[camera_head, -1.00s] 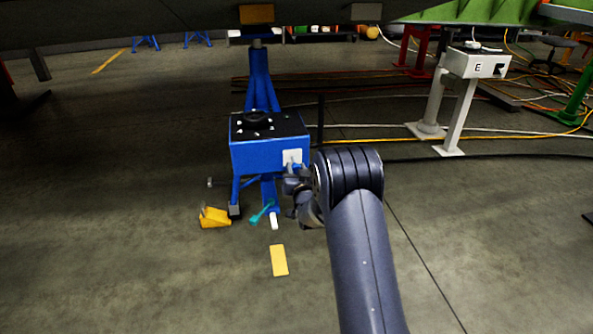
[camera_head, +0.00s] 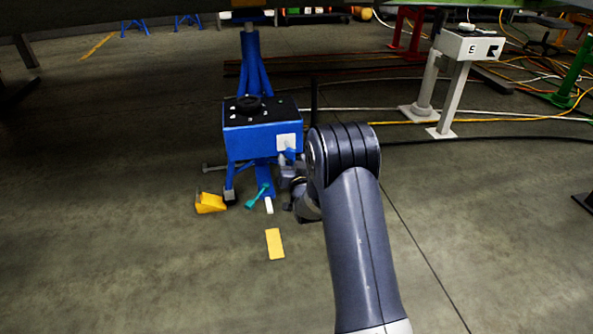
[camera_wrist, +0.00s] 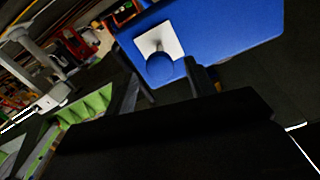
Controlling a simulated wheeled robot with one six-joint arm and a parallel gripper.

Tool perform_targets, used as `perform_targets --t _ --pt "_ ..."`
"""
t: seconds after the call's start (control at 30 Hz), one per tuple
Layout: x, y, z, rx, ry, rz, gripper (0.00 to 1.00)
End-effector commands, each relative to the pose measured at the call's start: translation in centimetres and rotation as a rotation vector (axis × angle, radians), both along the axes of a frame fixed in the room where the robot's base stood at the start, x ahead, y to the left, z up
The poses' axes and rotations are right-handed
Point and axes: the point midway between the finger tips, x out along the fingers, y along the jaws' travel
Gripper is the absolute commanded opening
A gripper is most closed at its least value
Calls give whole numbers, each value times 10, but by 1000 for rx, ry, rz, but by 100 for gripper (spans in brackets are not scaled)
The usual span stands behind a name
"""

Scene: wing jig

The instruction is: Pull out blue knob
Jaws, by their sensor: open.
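The blue knob (camera_wrist: 160,68) is a round ball in front of a white square plate on the side of a blue box (camera_wrist: 225,28). In the wrist view my gripper (camera_wrist: 168,78) is open, with one dark finger to each side of the knob. Whether either finger touches it I cannot tell. In the head view the blue box (camera_head: 250,142) stands on a blue jack stand, with the white plate (camera_head: 287,141) on its front right. My gripper (camera_head: 287,172) is just below the plate, partly hidden by my arm. The knob is hard to make out there.
A yellow wedge (camera_head: 210,203) and a teal tool (camera_head: 257,196) are at the stand's foot. A pale stand with a box (camera_head: 470,47) is at the right, with cables on the floor behind. The wing covers the top.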

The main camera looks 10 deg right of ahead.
Motion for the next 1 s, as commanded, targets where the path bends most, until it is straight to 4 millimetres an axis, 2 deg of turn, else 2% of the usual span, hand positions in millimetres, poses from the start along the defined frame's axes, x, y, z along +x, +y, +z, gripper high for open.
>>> perform_targets --t 0.2,0.4,0.6,1.0 --pt "-40 0 2 0 4 0 52" --pt "-65 0 1 0 2 0 52" --pt "-74 0 0 0 0 0 52" --pt "-74 0 0 0 1 0 52"
